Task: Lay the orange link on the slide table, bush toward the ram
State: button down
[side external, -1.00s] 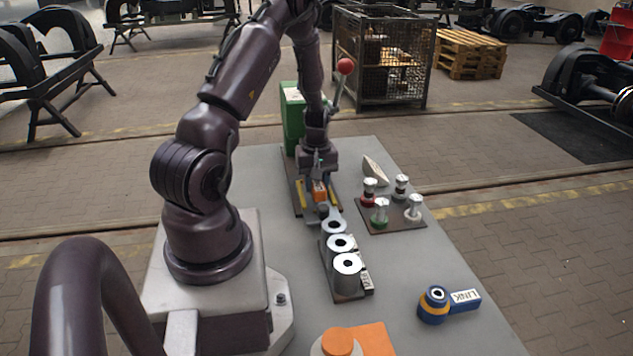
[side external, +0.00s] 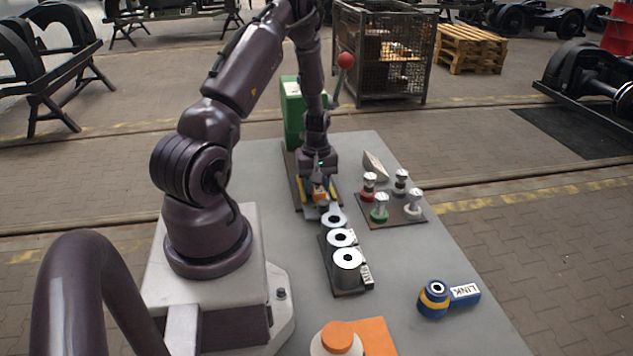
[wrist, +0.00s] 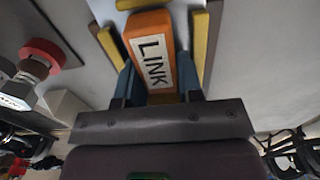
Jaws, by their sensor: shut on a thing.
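The orange link (wrist: 140,24) with its white LINK label lies between the blue fingers of my gripper (wrist: 156,82) in the wrist view. My gripper is shut on it. In the side view my gripper (side external: 320,190) points down over the slide table (side external: 300,198), in front of the green housing (side external: 291,108). The yellow strips (wrist: 107,44) of the slide table run along both sides of the link, roughly parallel to it. The bush end is out of the wrist view's frame or hidden, and I cannot tell whether the link touches the table. I cannot make out the ram.
A dark rack with several metal rings (side external: 348,258) stands just in front of the slide table. A plate with several coloured-base pegs (side external: 380,210) is to the right. A blue link (side external: 463,292) and an orange block (side external: 374,335) lie nearer the camera.

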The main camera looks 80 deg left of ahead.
jog(key=c, duration=0.7)
grip_release()
notch_tip(320, 180, up, 13)
jog(key=d+r+m+t, duration=0.2)
jog(key=d+r+m, duration=0.4)
jog(key=d, duration=0.4)
jog(key=s+d+r+m+t, duration=0.1)
jog(key=d+r+m, duration=0.5)
jog(key=d, duration=0.5)
jog(key=s+d+r+m+t, duration=0.1)
jog(key=d+r+m+t, duration=0.1)
jog(key=d+r+m, duration=0.4)
jog(key=shift+s+d+r+t, duration=0.1)
jog(key=shift+d+r, duration=0.15)
jog(key=shift+d, duration=0.5)
jog(key=shift+s+d+r+t, duration=0.1)
jog(key=shift+d+r, duration=0.2)
jog(key=shift+d, duration=0.4)
jog(key=shift+d+r+t, duration=0.1)
jog(key=shift+d+r, duration=0.15)
jog(key=shift+d, duration=0.5)
